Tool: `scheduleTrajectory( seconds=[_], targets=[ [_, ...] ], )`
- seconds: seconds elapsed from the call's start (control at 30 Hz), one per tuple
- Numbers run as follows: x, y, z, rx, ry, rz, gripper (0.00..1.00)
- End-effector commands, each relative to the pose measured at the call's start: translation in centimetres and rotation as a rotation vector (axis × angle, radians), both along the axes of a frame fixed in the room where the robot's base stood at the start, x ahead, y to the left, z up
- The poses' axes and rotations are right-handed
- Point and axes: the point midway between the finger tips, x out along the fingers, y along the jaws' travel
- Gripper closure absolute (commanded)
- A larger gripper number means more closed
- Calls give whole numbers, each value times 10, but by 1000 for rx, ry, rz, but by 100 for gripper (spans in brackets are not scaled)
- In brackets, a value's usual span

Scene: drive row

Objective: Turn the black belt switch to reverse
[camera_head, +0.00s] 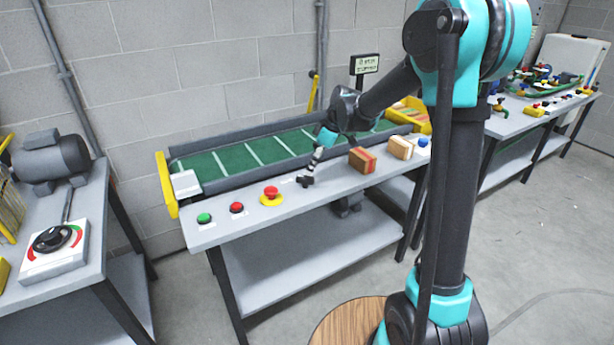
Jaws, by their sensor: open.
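A small black switch (306,182) sits on the grey front ledge of the belt table, right of the red mushroom button (271,191). My gripper (311,168) points down from the teal wrist and is right above the switch, its tips close to it. The gripper is open. I cannot tell whether the tips touch the switch or stand around it, and the way the switch points is too small to read. The green belt (245,157) with pale cross lines runs behind the ledge.
Left of the mushroom button are a red button (237,208) and a green button (204,218). A separate black rotary dial (51,238) and a motor (50,160) are on the left table.

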Motion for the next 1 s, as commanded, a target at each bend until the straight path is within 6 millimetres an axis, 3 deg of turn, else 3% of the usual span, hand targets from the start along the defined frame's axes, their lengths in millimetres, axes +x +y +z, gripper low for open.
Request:
scheduleTrajectory(
  seconds=[0.3,0.73,1.0],
  targets=[
    [4,18,-44,-1,0,0,57],
    [4,21,-53,0,0,0,57],
    [4,21,-52,0,0,0,89]
  ],
)
